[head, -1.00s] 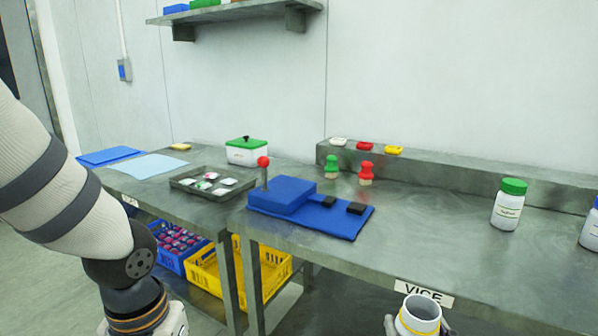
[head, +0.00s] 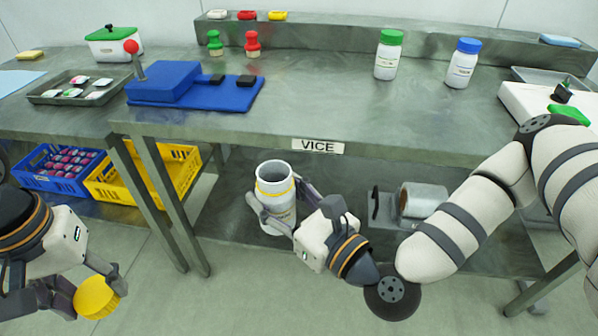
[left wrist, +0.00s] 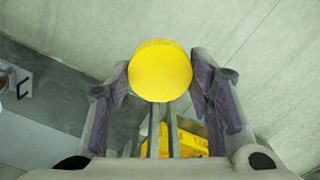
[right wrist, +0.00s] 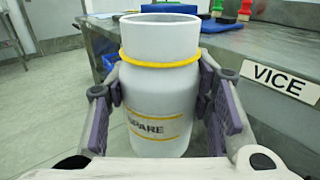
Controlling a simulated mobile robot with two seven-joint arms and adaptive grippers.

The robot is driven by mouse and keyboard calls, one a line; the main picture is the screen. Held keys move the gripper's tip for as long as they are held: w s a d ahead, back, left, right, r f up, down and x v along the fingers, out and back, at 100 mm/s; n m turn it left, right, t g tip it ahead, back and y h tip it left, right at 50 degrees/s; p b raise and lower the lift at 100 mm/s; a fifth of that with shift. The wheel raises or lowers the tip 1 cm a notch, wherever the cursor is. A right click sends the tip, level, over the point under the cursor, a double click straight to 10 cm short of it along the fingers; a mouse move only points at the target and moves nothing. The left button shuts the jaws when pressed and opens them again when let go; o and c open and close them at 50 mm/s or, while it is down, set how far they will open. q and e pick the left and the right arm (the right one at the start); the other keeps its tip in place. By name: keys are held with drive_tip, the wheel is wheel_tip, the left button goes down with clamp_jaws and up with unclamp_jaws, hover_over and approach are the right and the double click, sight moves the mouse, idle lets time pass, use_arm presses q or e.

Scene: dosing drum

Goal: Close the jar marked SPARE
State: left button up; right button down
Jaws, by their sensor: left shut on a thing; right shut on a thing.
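The white jar (head: 274,190) has an open top and a yellow ring round its neck. The letters "SPARE" show on the jar in the right wrist view (right wrist: 158,108). My right gripper (head: 272,212) is shut on the jar and holds it upright in front of the table edge, near the VICE label. My left gripper (head: 97,287) is shut on a yellow lid (head: 97,297), low at the left and apart from the jar. The lid also shows between the fingers in the left wrist view (left wrist: 160,71).
A green-capped jar (head: 388,56) and a blue-capped jar (head: 463,64) stand on the metal table (head: 330,105). A blue fixture (head: 180,82) with a red-knobbed lever is at the left. Yellow (head: 143,190) and blue crates (head: 50,172) sit below. The space between my grippers is clear.

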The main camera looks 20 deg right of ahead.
drive_tip(key=a+n+g+y, duration=0.2)
drive_tip(key=a+n+y, duration=0.1)
drive_tip(key=a, duration=0.3)
drive_tip(key=shift+s+f+n+g+y, duration=0.3)
drive_tip(key=shift+s+f+g+y, duration=0.1)
drive_tip(key=shift+y, duration=0.5)
use_arm(q)
drive_tip(key=w+d+r+m, duration=0.2)
drive_tip(key=d+r, duration=0.5)
drive_tip(key=d, duration=0.4)
drive_tip(key=w+d+r+m, duration=0.3)
drive_tip(key=d+r, duration=0.4)
drive_tip(key=d, duration=0.4)
drive_tip(key=shift+d+r, duration=0.25)
drive_tip(key=shift+r, duration=0.1)
drive_tip(key=shift+w, duration=0.1)
drive_tip(key=shift+f, duration=2.05)
